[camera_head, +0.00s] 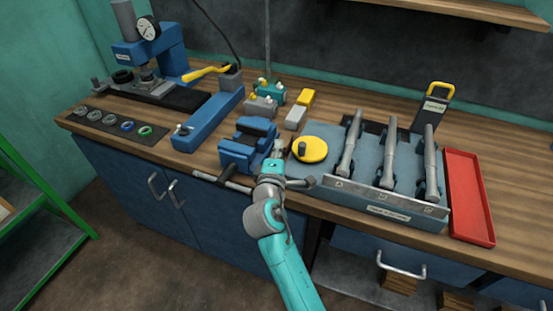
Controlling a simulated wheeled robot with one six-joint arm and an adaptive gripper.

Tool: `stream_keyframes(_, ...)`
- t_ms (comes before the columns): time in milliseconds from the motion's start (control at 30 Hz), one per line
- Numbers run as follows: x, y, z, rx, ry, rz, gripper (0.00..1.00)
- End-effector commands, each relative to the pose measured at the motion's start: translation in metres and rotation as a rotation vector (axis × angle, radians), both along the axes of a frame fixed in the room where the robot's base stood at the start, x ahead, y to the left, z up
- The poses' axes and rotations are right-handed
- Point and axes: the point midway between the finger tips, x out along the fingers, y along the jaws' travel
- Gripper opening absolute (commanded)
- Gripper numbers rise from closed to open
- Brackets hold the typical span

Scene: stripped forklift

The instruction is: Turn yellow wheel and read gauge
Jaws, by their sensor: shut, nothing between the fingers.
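The yellow wheel (316,151) is a flat round disc with a dark knob (301,148) on its left part. It sits at the left end of the grey-blue fixture on the workbench. The round white-faced gauge (147,28) is at the top of the blue press at the back left. Its needle shows as a dark mark, but the reading is too small to tell. My gripper (279,147) is shut and empty, just left of the wheel, between it and the blue vise. I cannot tell whether it touches either one.
The blue vise (247,141) stands close to my gripper's left. Several grey cylinders (351,145) lie on the fixture (375,165) right of the wheel. A red tray (468,193) is at the right.

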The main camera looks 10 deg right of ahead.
Motion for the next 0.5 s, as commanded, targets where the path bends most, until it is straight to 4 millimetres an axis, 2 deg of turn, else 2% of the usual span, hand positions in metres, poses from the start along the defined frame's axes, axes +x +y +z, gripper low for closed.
stream_keyframes(67,0.011,-0.006,0.001,0.0,-0.001,-0.002,0.0)
stream_keyframes(200,-0.004,-0.019,0.0,0.0,0.0,-0.002,0.0)
stream_keyframes(500,-0.017,-0.034,0.002,0.001,-0.001,-0.001,0.0)
